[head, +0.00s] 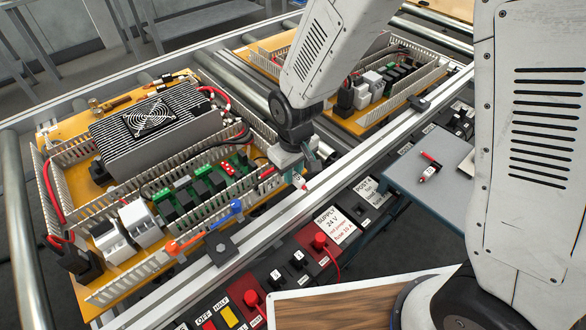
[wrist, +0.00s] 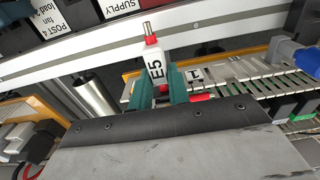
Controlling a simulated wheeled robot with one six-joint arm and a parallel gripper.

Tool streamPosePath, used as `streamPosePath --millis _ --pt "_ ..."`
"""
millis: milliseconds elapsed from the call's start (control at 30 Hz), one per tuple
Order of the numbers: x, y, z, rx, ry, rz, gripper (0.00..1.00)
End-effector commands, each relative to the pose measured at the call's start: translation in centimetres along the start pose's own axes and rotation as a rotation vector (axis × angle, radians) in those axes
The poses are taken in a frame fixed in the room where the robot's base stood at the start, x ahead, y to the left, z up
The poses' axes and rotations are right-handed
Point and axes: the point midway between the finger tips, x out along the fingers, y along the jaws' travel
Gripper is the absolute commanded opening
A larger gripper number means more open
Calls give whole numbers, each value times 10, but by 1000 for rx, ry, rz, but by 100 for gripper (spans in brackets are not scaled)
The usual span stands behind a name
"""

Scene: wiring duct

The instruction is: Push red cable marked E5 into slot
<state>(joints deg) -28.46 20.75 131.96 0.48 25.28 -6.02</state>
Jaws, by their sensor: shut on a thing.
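My gripper (head: 297,168) is at the right end of the near duct panel, above the metal rail. In the wrist view, its teal fingers (wrist: 160,86) are shut on the red cable marked E5 (wrist: 155,68). The white E5 sleeve stands out past the fingers, with a bare metal tip at its end. The white slotted duct (wrist: 262,85) lies beyond and to the right of the fingers. In the head view, the duct wall (head: 180,188) runs along the panel, and my gripper covers its right end.
A heat sink with a fan (head: 150,118) and a row of green terminal modules (head: 200,185) fill the panel.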

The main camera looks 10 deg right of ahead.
Motion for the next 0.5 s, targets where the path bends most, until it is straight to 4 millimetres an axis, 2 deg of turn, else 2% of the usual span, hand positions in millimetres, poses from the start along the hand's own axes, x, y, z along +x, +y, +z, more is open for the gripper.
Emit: streamPosePath --millis 500 --pt "13 0 1 0 -1 0 0"
